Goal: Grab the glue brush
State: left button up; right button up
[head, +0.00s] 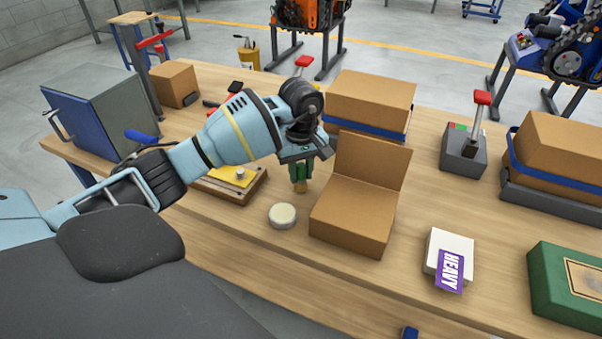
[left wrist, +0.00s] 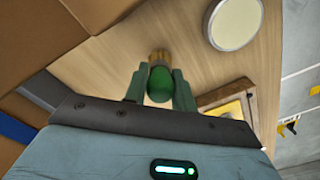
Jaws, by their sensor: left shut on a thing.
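The glue brush has a green handle and a tan tip. In the head view the brush (head: 300,186) shows below my left gripper (head: 300,168), tip down, just left of the open cardboard box. In the left wrist view the green handle of the brush (left wrist: 160,84) sits between the two green fingers of my left gripper (left wrist: 158,90), which is shut on it. The tan tip points away from the gripper. I cannot tell whether the tip touches the table. My right gripper is not in view.
A round pale-topped tin (head: 283,216) stands on the wooden table (head: 245,255) near the brush. The open cardboard box (head: 352,215) is right of it. Bare table lies in front.

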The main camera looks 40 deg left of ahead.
aim_at(301, 164)
pick_arm(q)
jog(key=shift+r, duration=0.45)
notch_tip(301, 164, up, 2)
jog(key=shift+r, duration=0.1)
jog(key=s+d, duration=0.2)
jog(key=s, duration=0.5)
jog(key=s+d+r+b, duration=0.1)
jog(key=s+d, duration=0.2)
jog(key=s, duration=0.5)
jog(key=shift+d+r, duration=0.25)
jog(key=shift+d, duration=0.05)
